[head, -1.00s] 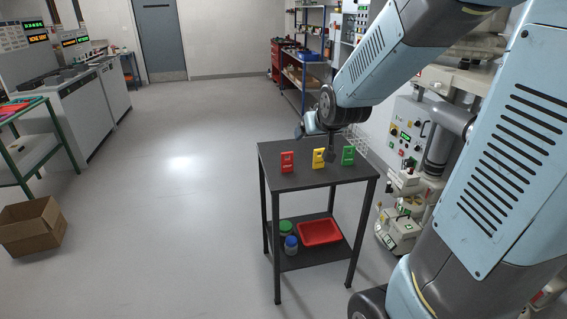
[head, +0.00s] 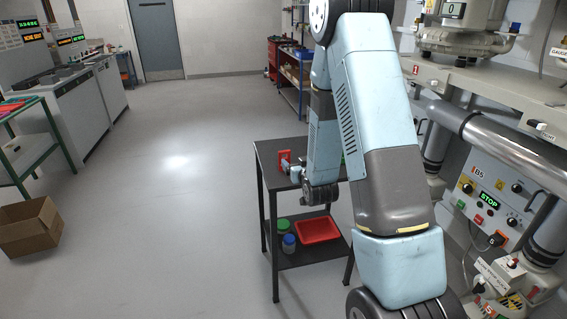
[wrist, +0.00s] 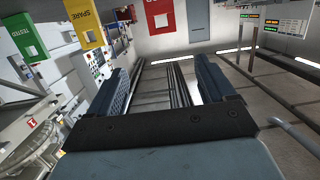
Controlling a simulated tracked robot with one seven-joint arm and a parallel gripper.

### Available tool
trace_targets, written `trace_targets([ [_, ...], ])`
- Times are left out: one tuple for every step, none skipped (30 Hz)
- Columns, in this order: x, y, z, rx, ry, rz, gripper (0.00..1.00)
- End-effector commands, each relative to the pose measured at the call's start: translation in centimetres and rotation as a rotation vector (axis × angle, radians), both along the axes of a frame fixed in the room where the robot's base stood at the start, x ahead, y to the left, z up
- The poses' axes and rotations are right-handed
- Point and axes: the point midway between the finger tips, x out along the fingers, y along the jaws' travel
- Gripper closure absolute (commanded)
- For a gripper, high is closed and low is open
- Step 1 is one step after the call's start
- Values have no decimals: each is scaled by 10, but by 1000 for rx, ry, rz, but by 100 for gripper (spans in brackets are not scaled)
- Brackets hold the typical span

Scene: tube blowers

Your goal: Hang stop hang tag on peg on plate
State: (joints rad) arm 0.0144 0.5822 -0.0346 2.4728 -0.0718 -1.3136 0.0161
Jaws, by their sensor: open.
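The red tag (head: 285,156) stands upright at the left of the dark table top; I take it as the stop tag, though its wording is not readable. It also shows at the top of the wrist view (wrist: 158,12), with a pale square on it. My gripper (head: 284,166) is right by the red tag in the head view. In the wrist view my gripper (wrist: 165,72) is open, its two fingers apart with nothing between them, and the red tag lies beyond them. I cannot make out the peg or its plate for certain.
A yellow SPARE tag (wrist: 82,22) and a green TESTED tag (wrist: 22,38) stand beside the red one. My arm hides the yellow one in the head view. A red tray (head: 318,230) and jars (head: 287,242) sit on the lower shelf. A STOP-lit panel (head: 489,200) stands right.

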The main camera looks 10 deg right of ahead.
Motion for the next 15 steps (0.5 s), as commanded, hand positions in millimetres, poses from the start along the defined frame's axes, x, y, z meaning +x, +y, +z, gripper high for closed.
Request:
trace_targets([
  [-2,0,-14,2,-17,2,17],
  [-2,0,-19,3,-32,3,17],
  [-4,0,-26,5,-50,4,17],
  [-5,0,-31,5,-65,5,17],
  [-6,0,-35,7,-79,6,17],
  [-8,0,-40,9,-96,7,17],
  [-9,0,-44,9,-108,8,17],
  [-11,0,-47,10,-118,9,17],
  [-12,0,-50,11,-131,9,17],
  [-13,0,-53,12,-139,10,17],
  [-14,0,-55,12,-147,10,17],
  [-16,0,-57,14,-155,11,17],
  [-16,0,-58,14,-160,11,17],
  [-16,0,-59,14,-164,11,17],
  [-16,0,-59,14,-168,12,17],
])
